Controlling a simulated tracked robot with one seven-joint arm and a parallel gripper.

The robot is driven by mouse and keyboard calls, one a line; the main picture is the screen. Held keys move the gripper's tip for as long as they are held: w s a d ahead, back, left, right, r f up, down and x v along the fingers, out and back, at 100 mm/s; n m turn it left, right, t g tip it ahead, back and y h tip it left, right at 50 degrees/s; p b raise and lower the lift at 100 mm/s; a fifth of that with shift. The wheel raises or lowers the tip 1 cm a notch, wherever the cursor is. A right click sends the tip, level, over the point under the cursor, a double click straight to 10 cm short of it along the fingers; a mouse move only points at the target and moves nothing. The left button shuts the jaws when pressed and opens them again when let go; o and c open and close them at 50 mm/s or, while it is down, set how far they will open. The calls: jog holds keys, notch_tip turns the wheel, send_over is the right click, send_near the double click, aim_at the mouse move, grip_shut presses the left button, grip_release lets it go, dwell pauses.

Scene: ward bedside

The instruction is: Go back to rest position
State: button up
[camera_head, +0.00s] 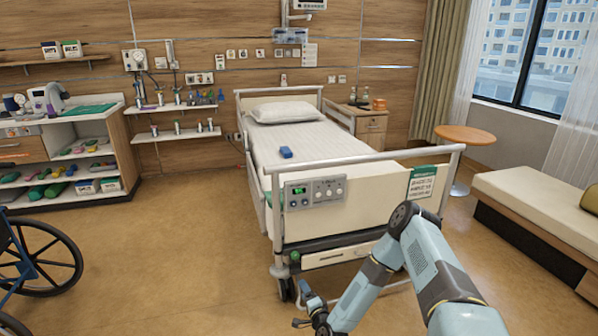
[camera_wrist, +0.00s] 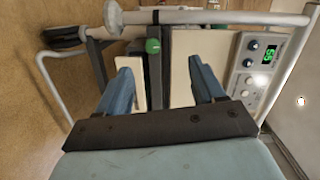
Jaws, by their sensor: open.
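My gripper (camera_head: 303,308) is low in front of the bed's foot end in the head view, close to the floor near a bed caster. In the wrist view my gripper (camera_wrist: 160,80) shows two blue fingers spread apart with nothing held between them. The bed's foot frame lies beyond the fingers, with a green knob (camera_wrist: 152,46) and a control panel (camera_wrist: 250,65) with a green display. My bent arm crosses the lower right of the head view and hides part of the bed's foot end.
The hospital bed (camera_head: 372,200) holds a pillow (camera_head: 284,112) and a small blue object (camera_head: 286,152). A wheelchair (camera_head: 40,262) stands at left, a bench (camera_head: 535,200) at right, and a round table (camera_head: 464,135) behind it. The floor left of the bed is clear.

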jog(key=w+d+r+n+g, duration=0.2)
jog(key=w+r+n, duration=0.2)
jog(key=r, duration=0.6)
jog(key=w+d+r+n+g, duration=0.3)
jog(key=w+r+n, duration=0.15)
jog(key=r, duration=0.55)
jog(key=s+d+r+n+g+h, duration=0.1)
jog(key=s+d+r, duration=0.15)
jog(key=r, duration=0.45)
jog(key=s+d+r+n+h, duration=0.1)
jog(key=d+r+h, duration=0.15)
jog(key=r, duration=0.45)
jog(key=s+d+r+n+g+h, duration=0.1)
jog(key=s+d+r, duration=0.15)
jog(key=r, duration=0.45)
jog(key=s+d+r+g+h, duration=0.1)
jog(key=s+d+r, duration=0.2)
jog(key=s+r, duration=0.55)
jog(key=s+d+r+h, duration=0.2)
jog(key=s+d+r, duration=0.2)
jog(key=s+r, duration=0.45)
jog(key=s+r+g, duration=0.1)
jog(key=s+r, duration=0.1)
jog(key=s, duration=0.9)
jog(key=s+d+r+g, duration=0.1)
jog(key=s+r, duration=0.2)
jog(key=s, duration=0.8)
jog(key=shift+d+y, duration=0.3)
jog(key=shift+y, duration=0.05)
jog(key=shift+s, duration=0.1)
